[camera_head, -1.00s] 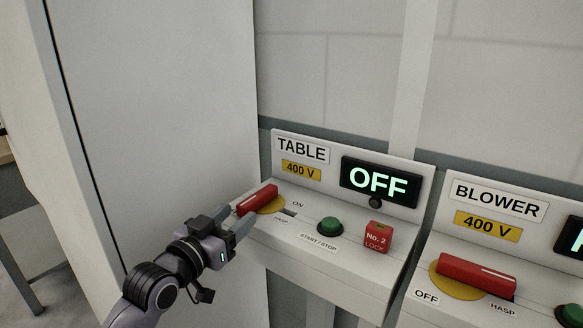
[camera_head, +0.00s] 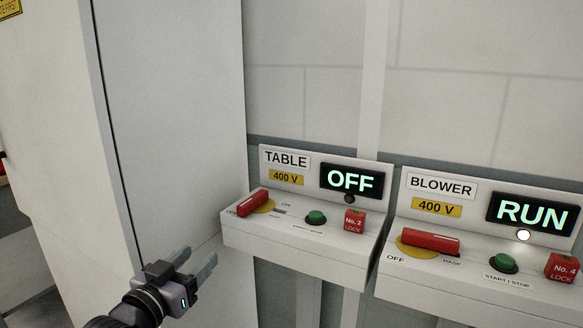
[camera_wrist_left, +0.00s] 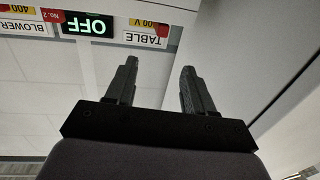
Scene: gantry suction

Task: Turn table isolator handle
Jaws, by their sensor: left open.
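The TABLE isolator handle (camera_head: 252,202) is a red bar on a yellow disc (camera_head: 266,206) at the left of the table control box (camera_head: 300,238). The bar lies at a slant, one end by the OFF marking. The TABLE display (camera_head: 352,180) reads OFF. My left gripper (camera_head: 205,262) is open and empty, below and left of the box, apart from the handle. In the left wrist view the two open fingers (camera_wrist_left: 153,85) show with nothing between them, and the TABLE label (camera_wrist_left: 146,39) appears upside down. My right gripper is not in view.
A green start/stop button (camera_head: 316,217) and a red No. 2 lock (camera_head: 354,221) sit right of the handle. The BLOWER box (camera_head: 470,268) stands to the right, its display reading RUN. A tall grey cabinet (camera_head: 175,130) stands on the left, close behind my left gripper.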

